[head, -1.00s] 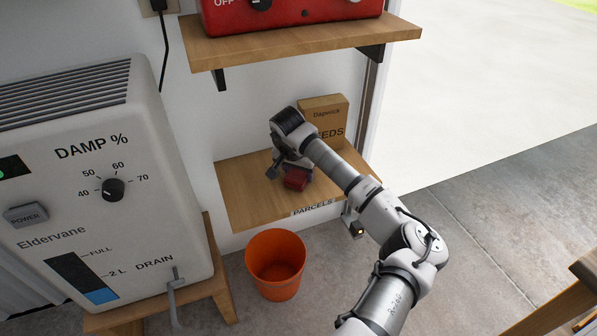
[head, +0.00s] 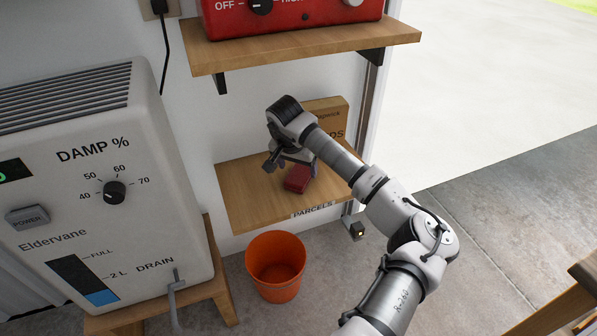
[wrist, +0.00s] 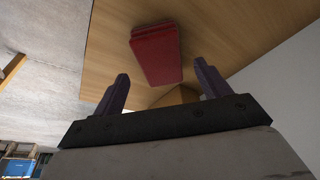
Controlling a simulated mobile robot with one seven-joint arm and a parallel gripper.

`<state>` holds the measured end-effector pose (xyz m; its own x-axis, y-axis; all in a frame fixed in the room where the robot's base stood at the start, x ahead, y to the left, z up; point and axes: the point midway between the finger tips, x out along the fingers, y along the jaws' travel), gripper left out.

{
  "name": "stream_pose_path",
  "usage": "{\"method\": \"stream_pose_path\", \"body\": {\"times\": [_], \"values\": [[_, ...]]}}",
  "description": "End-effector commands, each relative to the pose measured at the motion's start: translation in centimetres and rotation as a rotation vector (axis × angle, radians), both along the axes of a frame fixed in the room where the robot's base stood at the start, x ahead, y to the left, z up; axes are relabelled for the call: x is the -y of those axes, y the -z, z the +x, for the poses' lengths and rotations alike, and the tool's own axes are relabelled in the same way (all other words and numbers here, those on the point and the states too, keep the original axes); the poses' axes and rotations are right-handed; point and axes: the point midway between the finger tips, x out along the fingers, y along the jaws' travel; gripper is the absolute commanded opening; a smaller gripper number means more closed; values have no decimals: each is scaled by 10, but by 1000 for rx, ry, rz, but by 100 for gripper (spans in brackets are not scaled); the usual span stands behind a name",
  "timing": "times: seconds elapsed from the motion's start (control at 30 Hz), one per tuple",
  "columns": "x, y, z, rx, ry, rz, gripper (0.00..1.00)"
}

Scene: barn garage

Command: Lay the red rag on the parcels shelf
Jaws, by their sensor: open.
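The red rag (head: 298,178), a folded dark red bundle, lies on the wooden parcels shelf (head: 245,200), toward its front edge above the PARCELS label. In the wrist view the rag (wrist: 156,54) rests on the bare wood (wrist: 225,35), beyond the fingertips and apart from them. My gripper (head: 288,166) is just above and behind the rag in the head view. In the wrist view its two dark fingers (wrist: 160,84) are spread wide with nothing between them.
A cardboard box (head: 330,112) stands at the back right of the shelf, partly hidden by my arm. An upper shelf (head: 300,48) with a red machine (head: 290,15) hangs above. An orange bucket (head: 275,268) stands below, and a dehumidifier (head: 120,190) is on the left.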

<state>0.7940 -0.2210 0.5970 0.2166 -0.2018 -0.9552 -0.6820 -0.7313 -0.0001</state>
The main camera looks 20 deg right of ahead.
Motion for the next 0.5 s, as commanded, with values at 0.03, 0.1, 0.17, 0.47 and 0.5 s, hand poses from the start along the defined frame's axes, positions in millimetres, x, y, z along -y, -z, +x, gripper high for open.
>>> {"method": "stream_pose_path", "body": {"times": [0.03,0.1,0.17,0.47,0.5], "values": [[-2,-14,-2,3,-2,-4,76],[-5,-29,-5,3,-1,-4,76],[-8,-40,-8,2,-2,-4,76],[-15,-73,-16,0,1,-1,76],[-16,-74,-17,0,1,0,76]]}}
